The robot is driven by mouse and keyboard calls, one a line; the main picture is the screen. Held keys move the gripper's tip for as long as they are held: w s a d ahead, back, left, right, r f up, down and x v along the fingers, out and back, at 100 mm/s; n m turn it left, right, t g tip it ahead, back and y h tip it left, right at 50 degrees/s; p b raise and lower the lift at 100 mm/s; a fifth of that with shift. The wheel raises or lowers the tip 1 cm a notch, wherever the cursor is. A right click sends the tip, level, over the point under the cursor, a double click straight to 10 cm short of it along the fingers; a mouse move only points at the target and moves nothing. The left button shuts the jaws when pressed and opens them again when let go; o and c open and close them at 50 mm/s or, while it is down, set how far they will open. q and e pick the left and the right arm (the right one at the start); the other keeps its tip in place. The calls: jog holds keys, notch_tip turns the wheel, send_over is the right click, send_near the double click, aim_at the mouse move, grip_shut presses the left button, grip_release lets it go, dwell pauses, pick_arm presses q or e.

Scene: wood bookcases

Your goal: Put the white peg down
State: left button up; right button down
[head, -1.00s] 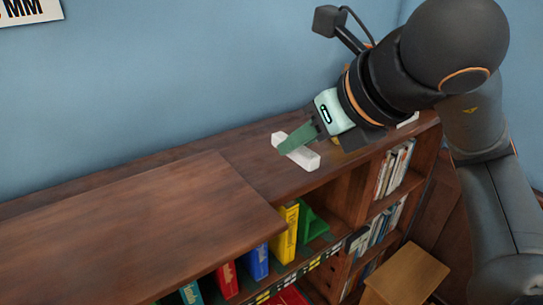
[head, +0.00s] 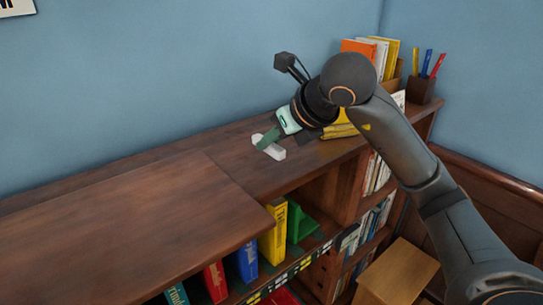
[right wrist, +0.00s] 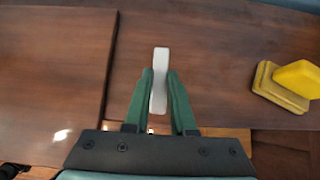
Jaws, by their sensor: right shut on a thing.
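The white peg (head: 268,147) is a small pale bar over the lower, right-hand part of the bookcase top (head: 232,162). My right gripper (head: 267,139) reaches it from the right, its green fingers closed on the peg's sides. In the right wrist view the peg (right wrist: 160,72) stands lengthwise between the two green fingertips (right wrist: 160,78), its far end sticking out beyond them. Whether the peg touches the wood or hangs just above it I cannot tell. My left gripper is not in view.
A raised wooden top (head: 120,220) lies to the left. Yellow blocks (right wrist: 281,86) lie to the peg's right. Upright books (head: 372,52) and a pencil cup (head: 421,88) stand at the far right end. Below are shelves with colored books (head: 273,235). Wood around the peg is bare.

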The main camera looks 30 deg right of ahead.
aim_at(271, 156)
jog(key=shift+w+d+f, duration=0.1)
jog(key=shift+w+f, duration=0.1)
jog(key=shift+f, duration=0.05)
jog(key=shift+w+f, duration=0.15)
jog(key=shift+f, duration=1.55)
jog(key=shift+f, duration=0.2)
jog(key=c, duration=0.8)
grip_release()
jog(key=shift+o, duration=0.2)
jog(key=shift+r, duration=0.1)
